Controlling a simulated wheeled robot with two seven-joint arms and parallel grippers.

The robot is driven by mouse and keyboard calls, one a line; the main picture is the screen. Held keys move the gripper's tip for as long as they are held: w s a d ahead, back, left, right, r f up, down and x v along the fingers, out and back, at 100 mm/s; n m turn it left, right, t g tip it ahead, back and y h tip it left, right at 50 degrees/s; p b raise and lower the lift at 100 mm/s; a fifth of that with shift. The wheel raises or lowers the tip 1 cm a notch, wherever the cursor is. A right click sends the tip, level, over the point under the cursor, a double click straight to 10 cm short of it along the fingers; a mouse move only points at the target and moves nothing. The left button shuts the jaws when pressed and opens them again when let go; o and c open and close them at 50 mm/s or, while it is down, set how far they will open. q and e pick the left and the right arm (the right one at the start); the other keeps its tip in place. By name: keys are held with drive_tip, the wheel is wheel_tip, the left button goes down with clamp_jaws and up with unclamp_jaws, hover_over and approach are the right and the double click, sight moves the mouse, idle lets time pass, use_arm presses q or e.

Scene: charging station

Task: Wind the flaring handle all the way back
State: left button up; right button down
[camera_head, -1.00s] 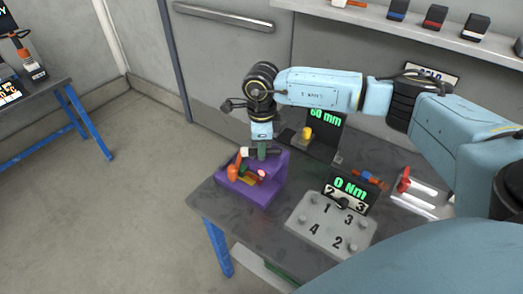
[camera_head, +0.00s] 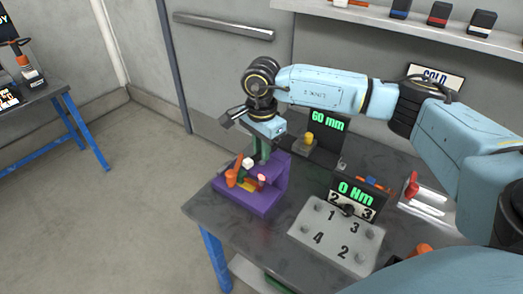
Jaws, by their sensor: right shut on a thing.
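The purple flaring fixture (camera_head: 280,183) stands at the near left of the dark table. A green upright part (camera_head: 262,150) rises from it, with a white end piece (camera_head: 248,163) at its upper left. Small orange, red, yellow and pink parts sit in the fixture's lower front. My right gripper (camera_head: 261,146) is directly above the fixture, pointing down and shut on the flaring handle. Its fingertips and most of the handle are small and partly hidden, so the exact grip is unclear. My left gripper is out of view.
A numbered grey plate (camera_head: 327,232) and a "0 Nm" display (camera_head: 356,193) stand right of the fixture. A "60 mm" display (camera_head: 328,121) is behind. A red-handled tool (camera_head: 412,185) lies farther right. Floor left of the table is clear.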

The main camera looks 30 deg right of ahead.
drive_tip(key=shift+r, duration=0.1)
idle(0.4)
drive_tip(key=c, duration=1.4)
unclamp_jaws()
drive_tip(key=shift+o, duration=0.2)
wheel_tip(320, 180, up, 13)
drive_tip(key=shift+r, duration=0.2)
